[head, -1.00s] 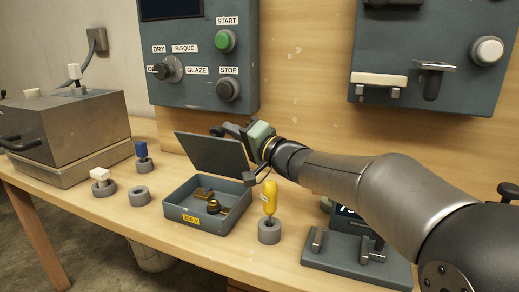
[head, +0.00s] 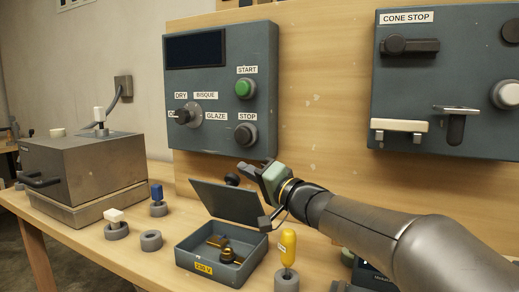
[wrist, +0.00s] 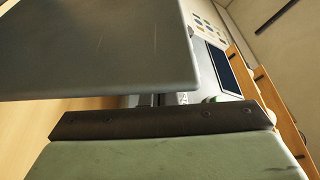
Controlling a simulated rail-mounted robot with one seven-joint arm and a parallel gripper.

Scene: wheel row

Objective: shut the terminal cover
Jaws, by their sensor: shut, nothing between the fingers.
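The terminal box (head: 205,272), grey with a yellow 220 V label, stands on the bench with brass parts inside. Its terminal cover (head: 226,201) is raised, hinged at the back edge and leaning slightly back. My gripper (head: 236,176) is shut and empty, at the upper back edge of the cover. In the wrist view the cover (wrist: 95,45) fills the upper left as a grey plate, close to my dark finger (wrist: 160,121). I cannot tell whether they touch.
A yellow-handled tool (head: 287,248) stands in a grey holder right of the box. An empty ring (head: 151,240), a white-topped plug (head: 114,218) and a blue plug (head: 157,193) stand to the left, before a metal kiln (head: 80,170). A control panel (head: 215,135) hangs behind.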

